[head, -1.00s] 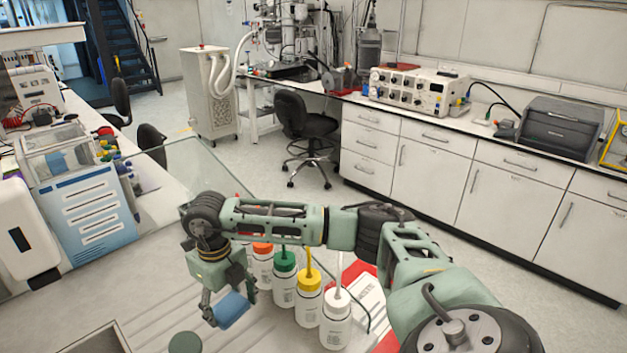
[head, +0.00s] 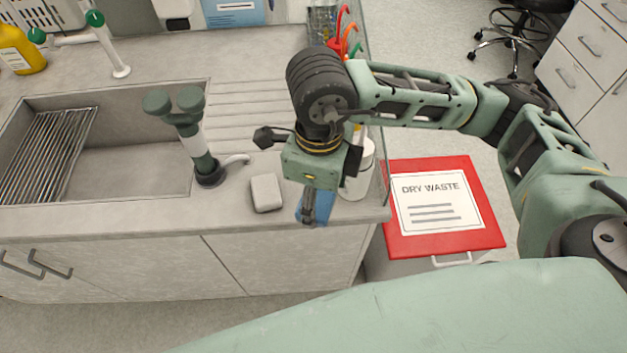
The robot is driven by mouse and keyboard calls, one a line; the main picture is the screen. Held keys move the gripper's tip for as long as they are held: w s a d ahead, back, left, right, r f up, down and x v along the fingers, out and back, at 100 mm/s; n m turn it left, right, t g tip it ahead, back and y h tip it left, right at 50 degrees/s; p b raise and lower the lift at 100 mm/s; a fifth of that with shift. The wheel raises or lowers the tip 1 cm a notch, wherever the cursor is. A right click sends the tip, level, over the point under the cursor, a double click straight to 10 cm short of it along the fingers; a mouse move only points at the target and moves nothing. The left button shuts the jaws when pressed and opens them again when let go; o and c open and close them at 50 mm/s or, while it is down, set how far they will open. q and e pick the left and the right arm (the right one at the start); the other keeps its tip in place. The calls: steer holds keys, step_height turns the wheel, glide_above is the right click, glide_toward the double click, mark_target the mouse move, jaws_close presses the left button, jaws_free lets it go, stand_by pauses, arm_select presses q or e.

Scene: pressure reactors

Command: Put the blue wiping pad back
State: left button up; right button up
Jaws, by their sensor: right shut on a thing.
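The blue wiping pad (head: 321,213) shows only in part, behind and beside the fingers of my right gripper (head: 309,211). My right gripper points down and is shut on the pad near the front right corner of the sink counter (head: 230,222). I cannot tell whether the pad touches the counter top. My left gripper is not in view.
A pale grey block (head: 266,192) lies just left of the pad. A green-topped eyewash fitting (head: 193,140) stands by the sink (head: 130,172). A white bottle (head: 361,172) stands close behind on the right. A red-lidded dry waste bin (head: 440,245) is beside the counter.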

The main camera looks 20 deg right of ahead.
steer(key=w, duration=0.1)
steer(key=w+f, duration=0.1)
steer(key=w, duration=0.1)
steer(key=w+f+p, duration=0.1)
steer(key=shift+w+d+f, duration=0.1)
steer(key=shift+w+f, duration=0.05)
steer(key=shift+w, duration=0.05)
steer(key=w+f, duration=0.2)
steer(key=w, duration=0.1)
steer(key=w+f+p, duration=0.1)
steer(key=shift+w+d, duration=0.2)
steer(key=shift+w, duration=0.05)
steer(key=shift+w+f, duration=0.15)
steer(key=shift+w, duration=0.15)
steer(key=shift+w+f, duration=0.1)
steer(key=shift+f, duration=0.1)
step_height(320, 180, down, 4)
steer(key=shift+r+p, duration=0.1)
steer(key=shift+p, duration=0.85)
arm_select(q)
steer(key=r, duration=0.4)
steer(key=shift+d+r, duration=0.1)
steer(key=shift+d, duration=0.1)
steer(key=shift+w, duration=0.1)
